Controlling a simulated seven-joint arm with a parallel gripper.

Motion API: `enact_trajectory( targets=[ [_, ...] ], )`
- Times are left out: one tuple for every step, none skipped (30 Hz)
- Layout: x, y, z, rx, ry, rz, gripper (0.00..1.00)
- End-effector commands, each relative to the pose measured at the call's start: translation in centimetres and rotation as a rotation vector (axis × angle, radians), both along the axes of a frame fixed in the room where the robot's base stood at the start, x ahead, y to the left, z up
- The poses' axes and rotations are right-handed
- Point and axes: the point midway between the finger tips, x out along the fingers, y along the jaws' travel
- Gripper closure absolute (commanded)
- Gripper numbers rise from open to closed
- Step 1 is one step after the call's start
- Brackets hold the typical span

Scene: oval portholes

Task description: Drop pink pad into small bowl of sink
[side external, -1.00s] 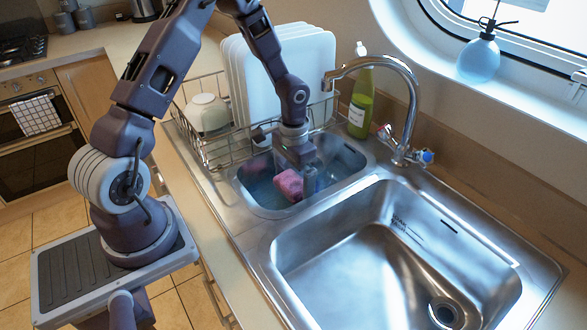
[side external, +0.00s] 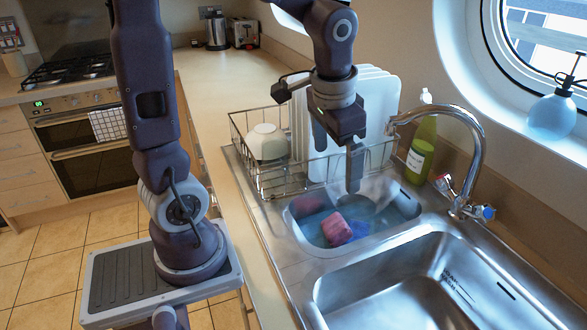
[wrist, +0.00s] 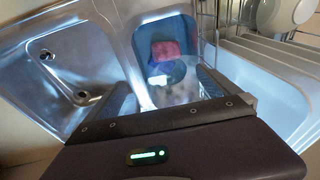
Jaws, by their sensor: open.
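The pink pad (side external: 337,229) lies in the small bowl (side external: 302,206) of the sink, at its front-left part, over something blue in the bowl. In the wrist view the pad (wrist: 166,50) shows as a reddish block inside the small bowl (wrist: 143,62), apart from my fingers. My gripper (side external: 337,160) is above the bowl, open and empty, with a clear gap down to the pad. The gripper's fingers also show in the wrist view (wrist: 160,95), spread wide.
A wire rack (side external: 283,180) with white boards (side external: 378,105) and a pale bowl (side external: 267,143) stands behind the small bowl. A green bottle (side external: 421,152) and the curved tap (side external: 475,140) stand at its right. The large basin (side external: 420,285) is empty.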

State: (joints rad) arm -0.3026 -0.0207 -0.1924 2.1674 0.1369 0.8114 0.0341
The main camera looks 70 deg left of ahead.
Motion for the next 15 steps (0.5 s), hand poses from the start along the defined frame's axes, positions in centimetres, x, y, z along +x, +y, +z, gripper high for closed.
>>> enact_trajectory(
  targets=[
    [-2.3,-1.2,2.0,0.008,-0.063,-0.005,0.00],
    [-3.8,-1.9,2.8,0.005,-0.096,-0.004,0.00],
    [-5.7,-2.7,3.7,-0.007,-0.140,-0.003,0.00],
    [-7.1,-3.2,4.2,-0.019,-0.171,-0.004,0.00],
    [-8.3,-3.7,4.5,-0.033,-0.200,-0.006,0.00],
    [-9.8,-4.2,4.8,-0.054,-0.235,-0.010,0.00],
    [-10.7,-4.6,4.9,-0.070,-0.254,-0.013,0.00],
    [-11.5,-4.9,4.9,-0.084,-0.272,-0.015,0.00],
    [-12.3,-5.1,4.9,-0.099,-0.290,-0.018,0.00],
    [-12.8,-5.3,4.9,-0.109,-0.300,-0.020,0.00],
    [-13.1,-5.4,4.9,-0.117,-0.308,-0.021,0.00],
    [-13.3,-5.5,4.9,-0.124,-0.314,-0.021,0.00],
    [-13.4,-5.5,4.8,-0.126,-0.316,-0.022,0.00],
    [-13.5,-5.5,4.8,-0.127,-0.316,-0.022,0.00],
    [-13.5,-5.5,4.8,-0.127,-0.316,-0.021,0.00]
  ],
)
